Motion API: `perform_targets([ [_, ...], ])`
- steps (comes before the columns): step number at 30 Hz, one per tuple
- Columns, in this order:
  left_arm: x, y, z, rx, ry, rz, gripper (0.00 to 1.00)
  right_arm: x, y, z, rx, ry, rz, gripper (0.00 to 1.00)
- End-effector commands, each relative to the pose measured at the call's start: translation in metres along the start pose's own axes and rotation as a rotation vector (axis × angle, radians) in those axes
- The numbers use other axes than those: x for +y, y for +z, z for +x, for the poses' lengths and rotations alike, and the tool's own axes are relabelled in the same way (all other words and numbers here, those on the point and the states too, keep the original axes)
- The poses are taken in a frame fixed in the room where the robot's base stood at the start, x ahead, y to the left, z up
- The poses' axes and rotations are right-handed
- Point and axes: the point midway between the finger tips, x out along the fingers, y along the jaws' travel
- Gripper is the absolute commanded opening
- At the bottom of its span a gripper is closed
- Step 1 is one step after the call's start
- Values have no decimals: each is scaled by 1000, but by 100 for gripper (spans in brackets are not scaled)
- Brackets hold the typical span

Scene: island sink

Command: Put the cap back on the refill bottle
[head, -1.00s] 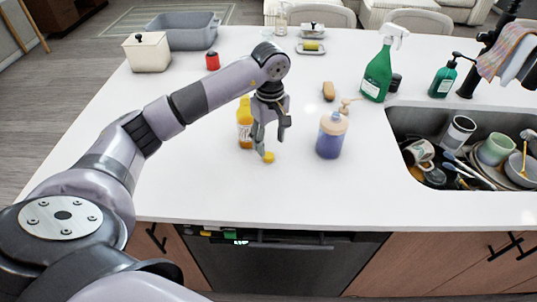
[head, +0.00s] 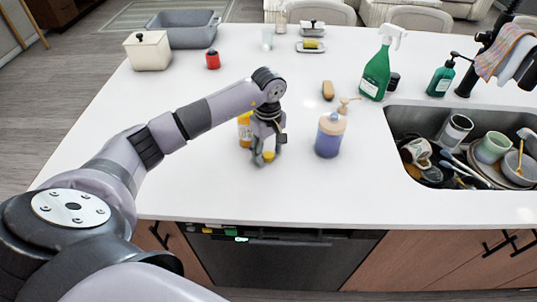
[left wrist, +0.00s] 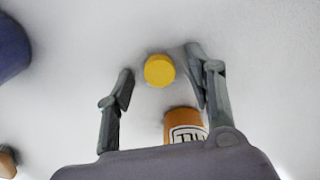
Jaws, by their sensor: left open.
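The yellow cap (head: 268,156) lies on the white counter, and it also shows in the left wrist view (left wrist: 159,71). My left gripper (head: 265,160) is open and points down, its fingers on either side of the cap. In the left wrist view the fingers of my left gripper (left wrist: 160,88) are apart with the cap beyond and between their tips. The orange refill bottle (head: 244,130) stands just behind the gripper, partly hidden by it in the head view. The orange bottle (left wrist: 184,125) with a white label also shows in the left wrist view, partly covered by the gripper body.
A blue pump dispenser (head: 329,136) stands right of the gripper. The sink (head: 420,120) with dishes is at right. The counter's front left is clear.

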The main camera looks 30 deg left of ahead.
Motion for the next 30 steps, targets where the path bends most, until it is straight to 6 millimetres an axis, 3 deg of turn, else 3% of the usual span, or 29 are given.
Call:
perform_targets([
  [15,0,0,0,0,0,0,17,0,0,0,-1,0,0,69],
  [25,0,0,-2,0,1,0,17,0,0,1,-1,0,0,69],
  [30,1,0,-13,1,2,0,17,0,1,4,-1,0,0,69],
])
